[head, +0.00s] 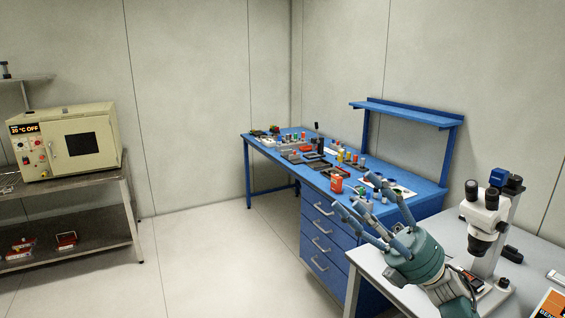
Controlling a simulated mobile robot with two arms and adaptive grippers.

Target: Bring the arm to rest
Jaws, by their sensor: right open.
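My right gripper (362,222) is raised at the lower right of the head view, its teal body in front of the grey table and its fingers pointing up and left. Its fingers are spread apart and nothing shows between them. In the picture they overlap the front part of the blue workbench (408,183); I cannot tell how far apart they are in depth. My left gripper is not in view.
A microscope (484,215) stands on the grey table (525,262) right of my right gripper. The blue workbench carries several small items and has drawers (325,238). An oven (70,140) sits on a shelf unit at left. The middle floor (215,265) is clear.

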